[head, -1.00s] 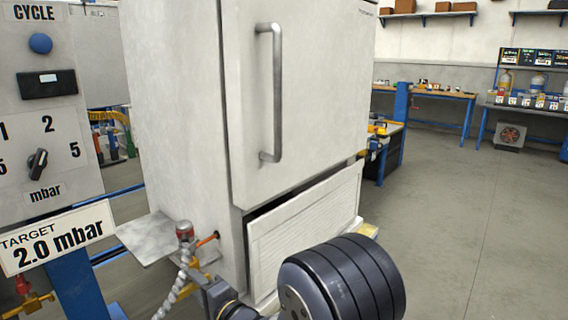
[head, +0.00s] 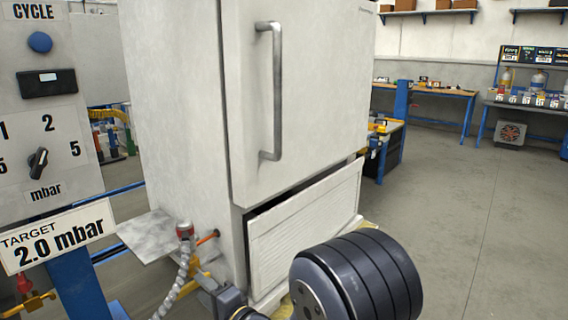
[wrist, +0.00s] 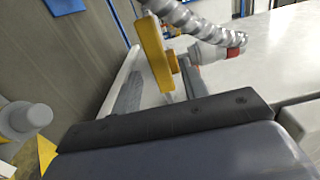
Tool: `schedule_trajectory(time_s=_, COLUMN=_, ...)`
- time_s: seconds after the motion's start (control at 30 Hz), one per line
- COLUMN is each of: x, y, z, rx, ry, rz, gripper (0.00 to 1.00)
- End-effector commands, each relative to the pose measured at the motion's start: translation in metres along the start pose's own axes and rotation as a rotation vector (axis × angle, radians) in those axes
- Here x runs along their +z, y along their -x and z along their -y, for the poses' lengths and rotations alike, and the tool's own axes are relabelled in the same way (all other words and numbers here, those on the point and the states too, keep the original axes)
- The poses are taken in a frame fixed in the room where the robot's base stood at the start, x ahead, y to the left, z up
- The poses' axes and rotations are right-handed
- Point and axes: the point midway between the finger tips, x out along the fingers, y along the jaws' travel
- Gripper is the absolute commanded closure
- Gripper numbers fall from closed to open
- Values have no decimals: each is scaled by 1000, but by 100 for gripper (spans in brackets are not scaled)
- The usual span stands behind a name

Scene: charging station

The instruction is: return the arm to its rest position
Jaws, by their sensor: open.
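In the head view, my arm's dark, banded joint (head: 358,278) fills the lower middle, in front of the white cabinet's louvred lower panel. My gripper's dark body (wrist: 170,122) crosses the lower part of the wrist view. It is open, and I see nothing held in it. A yellow bar-shaped handle (wrist: 155,52) shows just beyond it, beside a ribbed grey hose (wrist: 192,25). I cannot tell how far the gripper is from the handle.
The tall white cabinet (head: 180,110) stands close, its louvred panel (head: 305,220) tilted out at the top. A side shelf (head: 150,237) and a red-topped hose fitting (head: 185,232) are at its left. A control panel (head: 48,120) is far left. Open floor (head: 470,220) lies right.

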Motion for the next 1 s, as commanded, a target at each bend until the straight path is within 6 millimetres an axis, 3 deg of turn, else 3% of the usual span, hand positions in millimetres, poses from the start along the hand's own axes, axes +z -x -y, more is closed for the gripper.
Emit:
schedule_trajectory(time_s=0.2, x=1, y=-39, z=-1, rx=-1, ry=-1, rz=2, gripper=58)
schedule_trajectory(time_s=0.6, x=-1, y=-37, z=-9, rx=-1, ry=295, rz=0, gripper=58)
schedule_trajectory(time_s=1.0, x=-2, y=-37, z=-10, rx=2, ry=369, rz=0, gripper=58)
